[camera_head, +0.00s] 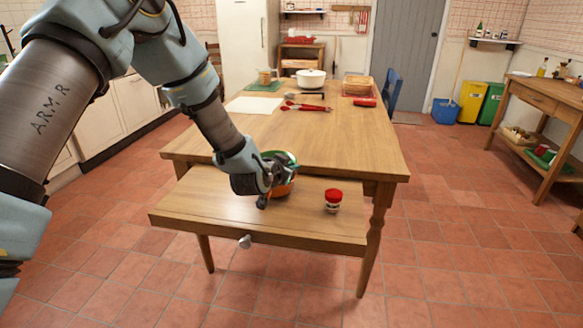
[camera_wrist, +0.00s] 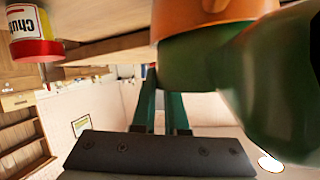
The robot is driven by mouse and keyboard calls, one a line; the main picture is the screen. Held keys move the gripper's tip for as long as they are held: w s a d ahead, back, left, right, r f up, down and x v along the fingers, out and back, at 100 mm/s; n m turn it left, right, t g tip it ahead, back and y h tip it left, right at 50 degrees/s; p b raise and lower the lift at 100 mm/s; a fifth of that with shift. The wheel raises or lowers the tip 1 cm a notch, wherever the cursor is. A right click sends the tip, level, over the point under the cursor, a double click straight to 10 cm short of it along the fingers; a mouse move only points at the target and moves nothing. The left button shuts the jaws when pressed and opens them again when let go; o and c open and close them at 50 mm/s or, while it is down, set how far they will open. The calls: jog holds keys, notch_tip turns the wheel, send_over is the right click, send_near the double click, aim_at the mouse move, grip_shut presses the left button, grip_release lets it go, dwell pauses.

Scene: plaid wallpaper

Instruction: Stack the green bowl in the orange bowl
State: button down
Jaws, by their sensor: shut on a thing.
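The orange bowl (camera_head: 284,189) sits on the lower wooden pull-out surface (camera_head: 200,205) at the front of the table. The green bowl (camera_head: 290,158) is at its top, partly hidden by my gripper (camera_head: 266,178). In the wrist view, the green bowl (camera_wrist: 190,60) meets the rim of the orange bowl (camera_wrist: 212,8) and appears at least partly inside it. How deep it sits is hidden. My gripper is shut on the green bowl, with its fingers (camera_wrist: 160,105) close to the bowl's wall.
A jar with a red lid (camera_head: 333,200) stands right of the bowls; it also shows in the wrist view (camera_wrist: 33,30). The tabletop behind (camera_head: 330,150) is clear near its front. A white pot (camera_head: 311,78), red utensils (camera_head: 305,107) and a basket (camera_head: 358,86) stand farther back.

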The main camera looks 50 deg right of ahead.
jog(key=shift+f, duration=0.15)
jog(key=shift+f+b, duration=0.55)
jog(key=shift+f, duration=0.1)
jog(key=c, duration=0.9)
grip_release()
jog(key=shift+c, duration=0.2)
jog(key=shift+r, duration=0.35)
jog(key=v, duration=1.2)
jog(key=shift+r+b, duration=0.3)
jog(key=shift+b, duration=0.1)
